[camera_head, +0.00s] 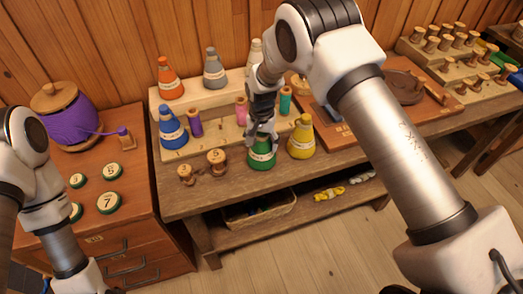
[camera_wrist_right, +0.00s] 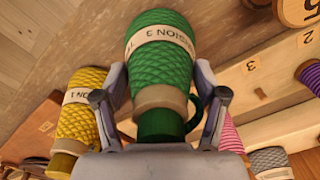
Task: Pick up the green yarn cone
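The green yarn cone (camera_head: 262,153) stands upright at the front edge of the wooden table, with a pale label band. In the right wrist view, the green yarn cone (camera_wrist_right: 160,50) is between the fingers, its narrow top towards the palm. My right gripper (camera_head: 262,124) is just above it, pointing down. In the right wrist view, the right gripper's fingers (camera_wrist_right: 162,85) are on both sides of the cone and look open, with narrow gaps. The gripper hides the cone's top in the head view. My left arm is at the lower left; its gripper is out of view.
A yellow cone (camera_head: 301,141) stands close on the right. A stepped wooden rack (camera_head: 220,147) behind holds cones and small spools, including a blue cone (camera_head: 172,132). Two wooden spools (camera_head: 216,160) stand left of the green cone. A basket (camera_head: 258,212) sits on the shelf below.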

